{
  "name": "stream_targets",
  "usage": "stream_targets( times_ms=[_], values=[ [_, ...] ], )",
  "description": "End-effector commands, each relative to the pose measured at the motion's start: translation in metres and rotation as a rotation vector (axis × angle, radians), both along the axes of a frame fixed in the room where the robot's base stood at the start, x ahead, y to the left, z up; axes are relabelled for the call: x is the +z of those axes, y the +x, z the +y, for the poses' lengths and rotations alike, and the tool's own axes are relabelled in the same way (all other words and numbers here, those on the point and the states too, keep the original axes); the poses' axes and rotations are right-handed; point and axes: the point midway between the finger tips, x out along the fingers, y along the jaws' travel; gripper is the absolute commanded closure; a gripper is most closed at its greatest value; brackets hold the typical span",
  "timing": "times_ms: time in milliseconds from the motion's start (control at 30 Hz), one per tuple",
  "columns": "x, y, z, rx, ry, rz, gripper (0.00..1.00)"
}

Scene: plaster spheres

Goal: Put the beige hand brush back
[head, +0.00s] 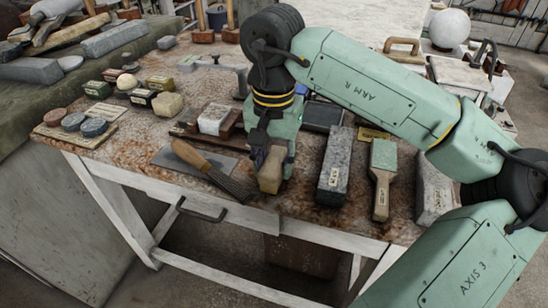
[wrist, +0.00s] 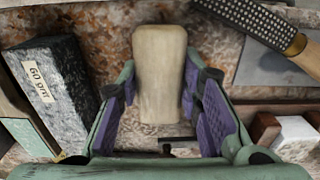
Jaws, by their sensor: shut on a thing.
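The beige hand brush (head: 270,173) is a pale wooden block at the front of the rusty worktable in the head view. In the wrist view the brush (wrist: 160,70) lies lengthwise between the two purple-padded fingers, its far end reaching past them. My gripper (head: 269,160) points down and is shut on the brush. The gripper also shows in the wrist view (wrist: 161,88). The brush's near end and underside are hidden. I cannot tell whether it touches the tabletop.
A rasp with a wooden handle (head: 192,155) lies close on the left, over a grey plate. A dark grey stone block (head: 335,165) and a green-topped brush (head: 383,178) lie on the right. A white block in a brown holder (head: 214,119) stands behind left. The table's front edge (head: 250,213) is near.

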Motion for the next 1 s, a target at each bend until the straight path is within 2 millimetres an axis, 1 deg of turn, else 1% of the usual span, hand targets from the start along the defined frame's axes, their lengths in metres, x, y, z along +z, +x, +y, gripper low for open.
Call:
stream_targets(
  times_ms=[233,367,400,700,1000],
  values=[
    [-0.0012,-0.0001,0.0001,0.0,0.0,-0.001,0.9],
    [-0.0058,-0.0001,0.0002,0.0,0.0,-0.001,0.9],
    [-0.0047,-0.0001,0.0002,0.0,0.0,-0.001,0.66],
    [-0.004,-0.0001,0.0002,0.0,0.0,-0.001,0.47],
    [-0.0023,-0.0001,0.0002,0.0,0.0,-0.001,0.47]
  ],
)
